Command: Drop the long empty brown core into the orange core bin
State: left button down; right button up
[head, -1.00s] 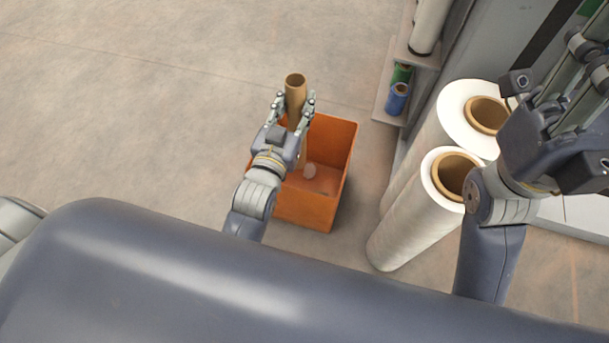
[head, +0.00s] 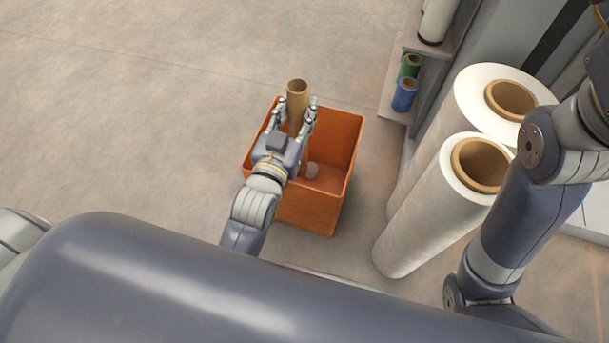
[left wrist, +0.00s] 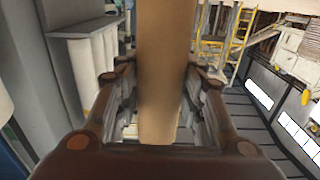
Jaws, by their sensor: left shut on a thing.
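The long brown core (head: 297,92) is a hollow tube held upright in my left gripper (head: 296,116). In the left wrist view the core (left wrist: 162,70) stands between the fingers of the left gripper (left wrist: 160,100), which are shut on it. In the head view the orange core bin (head: 343,135) is an open box on the floor. The gripper and core are over the left part of its opening. The core's lower part runs down behind the gripper, and its lower end is hidden. My right arm is at the right edge; its gripper is out of the picture.
Two large white film rolls (head: 430,215) (head: 485,85) with brown cores stand right of the bin. A shelf at the top right holds a green roll (head: 409,66), a blue roll (head: 404,95) and a white roll (head: 436,22). A small pale round thing (head: 312,170) lies in the bin. The floor on the left is clear.

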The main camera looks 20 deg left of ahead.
pick_arm(q)
jog(key=c, duration=1)
grip_release()
jog(key=s, duration=1.2)
jog(key=shift+a, duration=0.2)
